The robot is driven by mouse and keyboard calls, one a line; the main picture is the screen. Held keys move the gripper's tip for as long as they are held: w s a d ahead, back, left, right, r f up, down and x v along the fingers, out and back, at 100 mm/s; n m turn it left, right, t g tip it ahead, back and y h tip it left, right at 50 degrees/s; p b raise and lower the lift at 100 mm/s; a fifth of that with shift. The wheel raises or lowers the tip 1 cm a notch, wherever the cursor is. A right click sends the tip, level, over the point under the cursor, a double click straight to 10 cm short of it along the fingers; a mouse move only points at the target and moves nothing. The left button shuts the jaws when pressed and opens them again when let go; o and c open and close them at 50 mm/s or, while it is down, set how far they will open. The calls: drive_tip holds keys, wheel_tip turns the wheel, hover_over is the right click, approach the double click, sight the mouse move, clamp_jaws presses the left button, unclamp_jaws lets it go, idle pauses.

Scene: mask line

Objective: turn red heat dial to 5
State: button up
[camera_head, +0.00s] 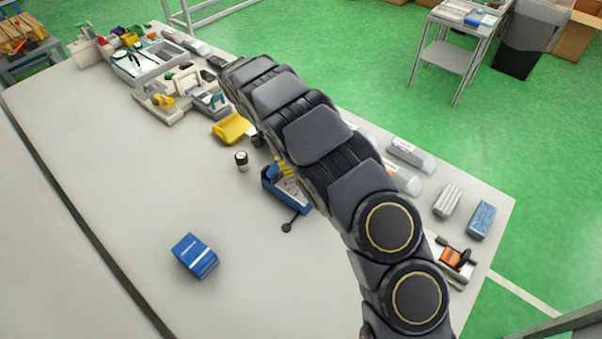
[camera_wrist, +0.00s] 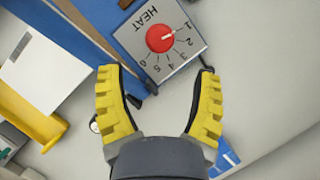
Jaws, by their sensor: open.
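The red heat dial (camera_wrist: 160,39) is at the top middle of the wrist view, on a grey panel (camera_wrist: 133,37) marked HEAT on a blue body. Printed numbers run around the dial, and its white pointer line points about at the 1. My gripper (camera_wrist: 158,75) is open and empty. Its two yellow ribbed fingers are spread wide, below the dial in the picture and apart from it.
A yellow-edged part (camera_wrist: 45,125) lies left in the wrist view. In the head view, a blue box (camera_head: 195,256) and a small dark-topped jar (camera_head: 242,161) stand on the table (camera_head: 110,180). Trays and tools crowd its far end; the near left is largely clear.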

drive_tip(key=x, duration=0.7)
drive_tip(key=shift+d, duration=0.15)
clamp_jaws()
